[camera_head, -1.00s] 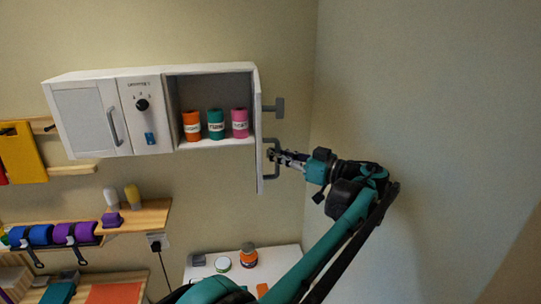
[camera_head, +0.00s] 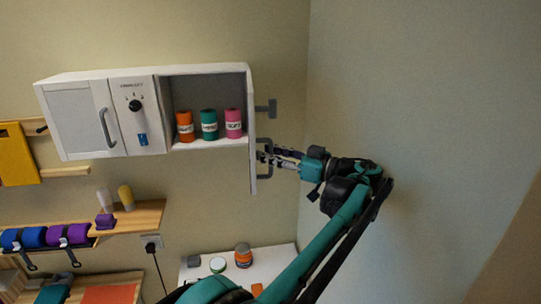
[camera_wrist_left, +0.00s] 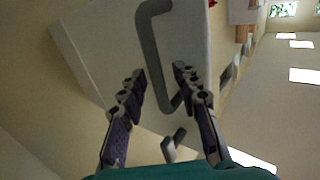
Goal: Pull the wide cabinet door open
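The white wall cabinet (camera_head: 150,72) has a wide door (camera_head: 252,150) on its right, swung out so that I see it nearly edge-on in the head view. The compartment behind it stands open. The door's grey bar handle (camera_head: 267,174) sticks out on its right side and shows large in the wrist view (camera_wrist_left: 148,45). My left gripper (camera_head: 268,152) is at this handle. In the wrist view its two fingers (camera_wrist_left: 160,75) are spread, with the handle's lower part between them and gaps visible. My right gripper is not in view.
Orange, teal and pink rolls (camera_head: 208,125) stand in the open compartment. A narrower shut door (camera_head: 75,115) and a dial panel (camera_head: 140,95) lie left. A white table (camera_head: 285,262) with small containers is below. The bare wall is close on the right.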

